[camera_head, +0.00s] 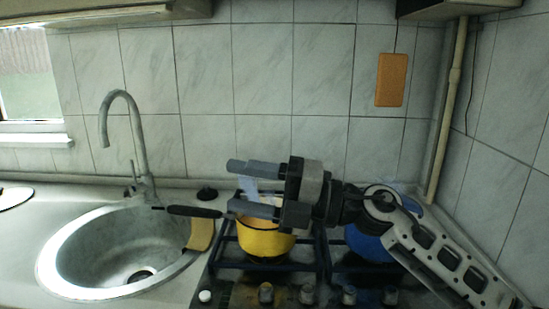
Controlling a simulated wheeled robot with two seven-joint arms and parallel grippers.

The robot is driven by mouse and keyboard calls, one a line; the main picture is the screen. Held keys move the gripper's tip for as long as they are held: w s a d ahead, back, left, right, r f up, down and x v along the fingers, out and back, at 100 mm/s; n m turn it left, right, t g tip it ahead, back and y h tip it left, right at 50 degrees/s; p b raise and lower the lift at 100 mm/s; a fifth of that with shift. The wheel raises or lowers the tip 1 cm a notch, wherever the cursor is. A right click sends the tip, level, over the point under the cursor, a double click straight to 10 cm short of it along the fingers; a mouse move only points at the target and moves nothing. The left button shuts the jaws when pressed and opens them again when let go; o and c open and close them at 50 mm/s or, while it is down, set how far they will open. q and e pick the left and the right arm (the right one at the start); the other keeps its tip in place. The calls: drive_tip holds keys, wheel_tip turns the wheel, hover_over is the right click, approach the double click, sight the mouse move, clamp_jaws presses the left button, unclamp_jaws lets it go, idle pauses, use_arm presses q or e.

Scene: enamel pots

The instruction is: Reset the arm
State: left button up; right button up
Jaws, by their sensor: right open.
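My right arm comes in from the right. Its gripper (236,187) is open, with the two fingers pointing left and a clear gap between them. It is above and in front of the yellow pot (264,241), and it hides part of the pot's rim. Whether the lower finger touches the pot I cannot tell. The pot stands on the stove (318,270). A blue pot (366,243) stands on the stove to the right, partly hidden by my right arm. My left gripper is not in view.
A round sink (62,262) with a tall faucet (139,140) is on the left. A yellow piece (201,235) and a dark handle (193,211) are at the sink's right edge. The tiled wall is behind, with a vertical pipe (446,110) at right.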

drive_tip(key=w+d+f+m+t+h, duration=0.15)
drive_tip(key=d+m+t+h, duration=0.3)
drive_tip(key=m+t, duration=0.5)
drive_tip(key=w+d+f+m+t+h, duration=0.1)
drive_tip(key=d+f+m+t+h, duration=0.15)
drive_tip(key=d+m+t, duration=0.5)
drive_tip(key=s+d+f+m+g+h, duration=0.2)
drive_tip(key=d+f+m+h, duration=0.2)
drive_tip(key=f+m+h, duration=0.25)
drive_tip(key=s+d+f+m+g+h, duration=0.25)
drive_tip(key=f+m+h, duration=0.25)
drive_tip(key=f+m, duration=0.3)
drive_tip(key=s+d+f+m+g, duration=0.25)
drive_tip(key=s+f+g, duration=0.45)
drive_tip(key=s, duration=0.5)
drive_tip(key=s+d+f+m+g, duration=0.1)
drive_tip(key=s+d+f+g, duration=0.35)
drive_tip(key=s+f, duration=0.55)
drive_tip(key=w+a+f+t+y, duration=0.2)
drive_tip(key=w+a+f+t, duration=0.3)
drive_tip(key=a+f+t, duration=0.1)
drive_tip(key=shift+a+f+n+t, duration=0.25)
drive_tip(key=shift+f+n+t, duration=0.05)
drive_tip(key=shift+f, duration=0.15)
